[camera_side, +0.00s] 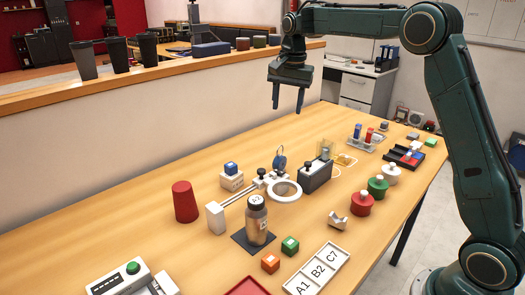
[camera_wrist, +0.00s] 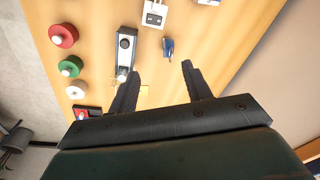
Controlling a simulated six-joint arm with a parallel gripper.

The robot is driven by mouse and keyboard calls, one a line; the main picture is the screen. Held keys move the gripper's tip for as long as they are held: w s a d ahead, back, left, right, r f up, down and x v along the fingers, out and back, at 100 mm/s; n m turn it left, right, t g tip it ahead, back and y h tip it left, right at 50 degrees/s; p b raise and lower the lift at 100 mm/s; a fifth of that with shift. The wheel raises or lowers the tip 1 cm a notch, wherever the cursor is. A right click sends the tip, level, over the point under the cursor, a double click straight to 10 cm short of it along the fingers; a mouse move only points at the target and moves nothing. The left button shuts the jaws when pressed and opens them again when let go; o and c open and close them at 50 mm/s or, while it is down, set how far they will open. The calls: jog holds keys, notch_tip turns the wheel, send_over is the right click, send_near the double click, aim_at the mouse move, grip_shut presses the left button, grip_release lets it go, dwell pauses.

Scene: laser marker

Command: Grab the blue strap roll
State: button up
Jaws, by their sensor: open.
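A small round blue piece (camera_side: 280,162), which looks like the blue strap roll, stands upright on the table beside a dark box in the side view. In the wrist view the blue piece (camera_wrist: 168,49) lies just beyond the fingertips, roughly between their lines. My gripper (camera_side: 287,110) hangs above the table with its fingers pointing down, clear of the roll. The wrist view shows my gripper (camera_wrist: 161,69) with its fingers apart and nothing between them.
The dark box (camera_side: 316,177) and a white ring fixture (camera_side: 285,190) stand close to the roll. Red (camera_side: 361,204), green (camera_side: 377,188) and white (camera_side: 391,175) spools stand to the right. A red cup (camera_side: 185,202) stands left. A low wall (camera_side: 140,135) runs behind the table.

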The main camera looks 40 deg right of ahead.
aim_at(279, 157)
jog(key=w+d+f+m, duration=0.1)
jog(key=w+f, duration=0.1)
jog(key=w+d+f+m, duration=0.1)
jog(key=w+f, duration=0.1)
jog(key=f, duration=0.1)
jog(key=w+d+f+m+g, duration=0.1)
jog(key=w+d+f, duration=0.1)
jog(key=f, duration=0.1)
jog(key=shift+d+f, duration=0.1)
jog(key=shift+f, duration=0.1)
jog(key=shift+f, duration=4.2)
jog(key=shift+f, duration=2.6)
grip_shut()
